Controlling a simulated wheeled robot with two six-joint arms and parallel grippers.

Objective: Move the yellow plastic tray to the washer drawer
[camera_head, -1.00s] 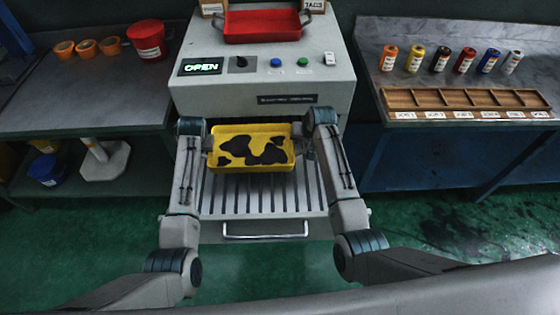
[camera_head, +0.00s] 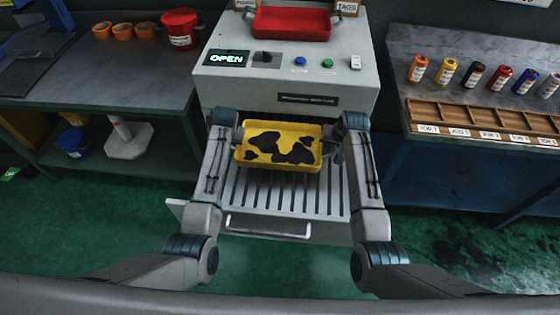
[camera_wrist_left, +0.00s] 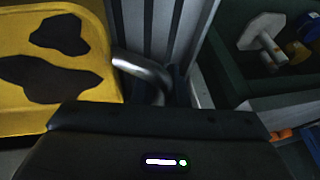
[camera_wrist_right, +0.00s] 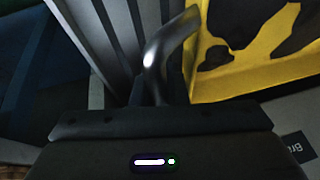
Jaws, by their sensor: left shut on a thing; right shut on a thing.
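The yellow tray (camera_head: 278,165), with dark patches like liquid or print, is level above the back part of the slatted washer drawer (camera_head: 262,205). I cannot tell whether it touches the slats. My left gripper (camera_head: 236,139) is shut on the tray's left end and my right gripper (camera_head: 328,146) on its right end. A curved metal handle (camera_wrist_left: 145,72) shows at the tray's end in the left wrist view. A similar handle (camera_wrist_right: 160,55) shows in the right wrist view. The fingertips are mostly hidden.
The washer (camera_head: 285,85) reads OPEN and carries a red tray (camera_head: 292,22) on top. The drawer is pulled out, with its bar handle (camera_head: 268,234) in front. Side benches hold a red bucket (camera_head: 180,30), orange bowls and several film canisters (camera_head: 472,75) beside a wooden rack (camera_head: 480,120).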

